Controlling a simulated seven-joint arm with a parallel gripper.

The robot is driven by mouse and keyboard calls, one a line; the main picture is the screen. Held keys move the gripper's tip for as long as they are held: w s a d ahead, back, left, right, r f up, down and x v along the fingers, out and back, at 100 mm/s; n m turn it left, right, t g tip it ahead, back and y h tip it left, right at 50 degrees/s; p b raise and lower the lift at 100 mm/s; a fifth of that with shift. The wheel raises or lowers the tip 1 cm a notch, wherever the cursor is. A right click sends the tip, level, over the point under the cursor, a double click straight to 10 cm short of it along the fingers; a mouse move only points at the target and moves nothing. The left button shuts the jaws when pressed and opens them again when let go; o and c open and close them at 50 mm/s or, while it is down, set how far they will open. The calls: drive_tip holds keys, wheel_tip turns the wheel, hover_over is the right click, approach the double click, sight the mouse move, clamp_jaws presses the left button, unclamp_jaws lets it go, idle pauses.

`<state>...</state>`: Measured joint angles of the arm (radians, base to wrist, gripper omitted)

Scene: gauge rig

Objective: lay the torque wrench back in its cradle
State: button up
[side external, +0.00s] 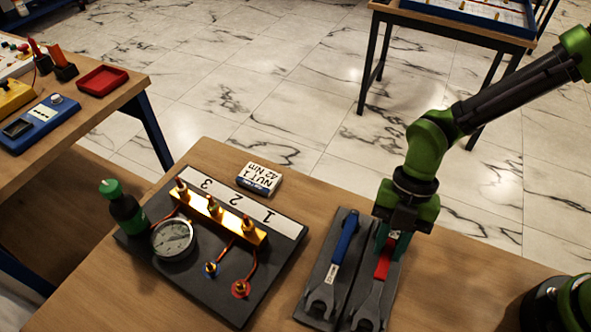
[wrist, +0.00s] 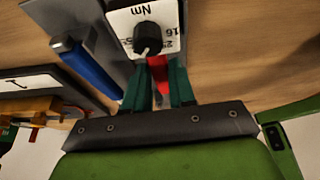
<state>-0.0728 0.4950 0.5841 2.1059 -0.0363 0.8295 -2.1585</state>
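A grey cradle (side external: 341,270) with two side-by-side beds lies on the bench, right of the gauge rig. A blue-handled wrench (side external: 346,241) lies in the left bed, its open jaw toward the front; its handle shows in the wrist view (wrist: 88,66). A red-handled wrench (side external: 384,262) lies along the right bed, its jaw also toward the front. I cannot tell whether it is fully seated. My gripper (side external: 391,247) points down over the red handle, its teal fingers either side, apparently closed on it. In the wrist view, red fills the gap between the fingers (wrist: 159,88).
A white dial plate with a black knob, marked Nm (wrist: 147,38), is beyond the fingers. A nut card (side external: 260,178) lies behind.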

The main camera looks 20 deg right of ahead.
drive_tip(key=o, duration=0.4)
drive_tip(key=v, duration=1.7)
drive_tip(key=s+d+r+m+t, duration=0.1)
drive_tip(key=d+m+t, duration=0.2)
drive_tip(key=m, duration=0.7)
drive_tip(key=s+d+r+m+t, duration=0.2)
drive_tip(key=d+m+t, duration=0.2)
drive_tip(key=d+m, duration=0.4)
drive_tip(key=s+d+r+m+t+h, duration=0.1)
drive_tip(key=d+m, duration=0.4)
drive_tip(key=m, duration=0.8)
drive_tip(key=shift+s+d+r+m+t, duration=0.2)
drive_tip(key=shift+s+r+t, duration=0.15)
drive_tip(key=shift+t, duration=0.3)
drive_tip(key=shift+s+d+r+m+t, duration=0.2)
drive_tip(key=shift+s+r+t, duration=0.1)
drive_tip(key=shift+t, duration=0.35)
